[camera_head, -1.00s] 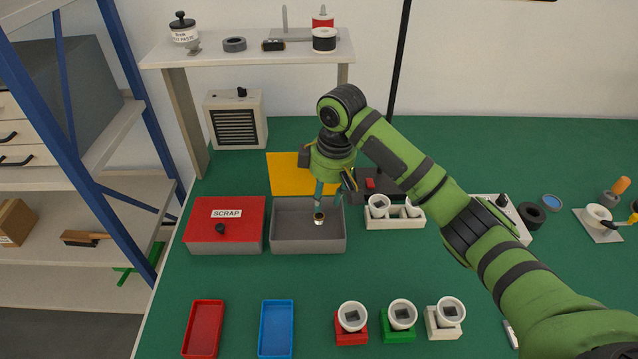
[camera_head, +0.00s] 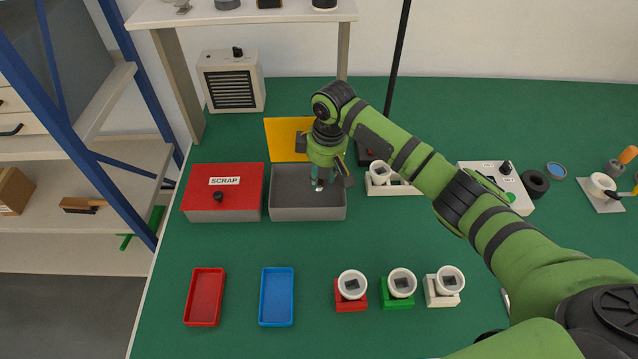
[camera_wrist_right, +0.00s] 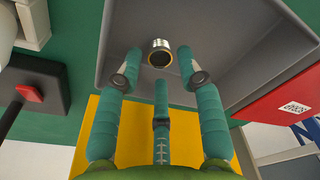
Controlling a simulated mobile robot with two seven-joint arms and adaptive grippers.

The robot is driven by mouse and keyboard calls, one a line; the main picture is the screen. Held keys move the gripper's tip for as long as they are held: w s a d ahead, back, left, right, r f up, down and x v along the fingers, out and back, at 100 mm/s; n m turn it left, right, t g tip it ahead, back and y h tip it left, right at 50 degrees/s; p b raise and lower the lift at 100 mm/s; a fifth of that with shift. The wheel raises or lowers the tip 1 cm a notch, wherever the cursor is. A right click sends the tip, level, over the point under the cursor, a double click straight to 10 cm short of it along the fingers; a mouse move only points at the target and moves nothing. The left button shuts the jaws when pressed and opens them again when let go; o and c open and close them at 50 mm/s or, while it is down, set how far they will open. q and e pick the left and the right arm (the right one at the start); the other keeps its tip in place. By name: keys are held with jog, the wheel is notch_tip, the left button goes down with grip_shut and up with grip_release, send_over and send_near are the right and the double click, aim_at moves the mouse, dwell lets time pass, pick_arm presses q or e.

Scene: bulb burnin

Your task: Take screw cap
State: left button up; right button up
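A small metallic screw cap (camera_wrist_right: 159,53) with a dark, gold-rimmed opening lies in the grey open bin (camera_head: 308,213). In the head view the cap (camera_head: 319,189) is a small pale spot near the bin's front part. My right gripper (camera_head: 319,181) points down into the bin just above the cap. In the right wrist view its fingers (camera_wrist_right: 159,78) are spread apart, with the cap just beyond the tips and nothing held. My left gripper is not in view.
A red SCRAP box (camera_head: 224,200) stands left of the bin, and a yellow panel (camera_head: 285,140) is behind it. A white holder (camera_head: 395,188) is to the right. Red (camera_head: 205,297) and blue (camera_head: 277,297) trays lie in front. The green table between is clear.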

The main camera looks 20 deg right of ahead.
jog(key=f, duration=0.2)
jog(key=shift+w+a+f, duration=0.1)
jog(key=shift+w+f, duration=0.1)
jog(key=shift+f, duration=0.1)
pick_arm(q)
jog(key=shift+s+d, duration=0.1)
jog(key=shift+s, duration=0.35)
pick_arm(e)
jog(key=c, duration=0.4)
jog(key=shift+r, duration=0.15)
jog(key=shift+c, duration=0.3)
jog(key=shift+r, duration=0.55)
notch_tip(320, 180, up, 3)
jog(key=shift+f+b, duration=0.2)
jog(key=shift+b, duration=0.2)
pick_arm(q)
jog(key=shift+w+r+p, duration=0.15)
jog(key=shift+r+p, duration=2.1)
jog(key=shift+p, duration=0.35)
pick_arm(e)
jog(key=s+d+r, duration=0.7)
jog(key=d+r, duration=0.2)
jog(key=r, duration=0.2)
jog(key=shift+s+r, duration=0.15)
jog(key=shift+r, duration=0.15)
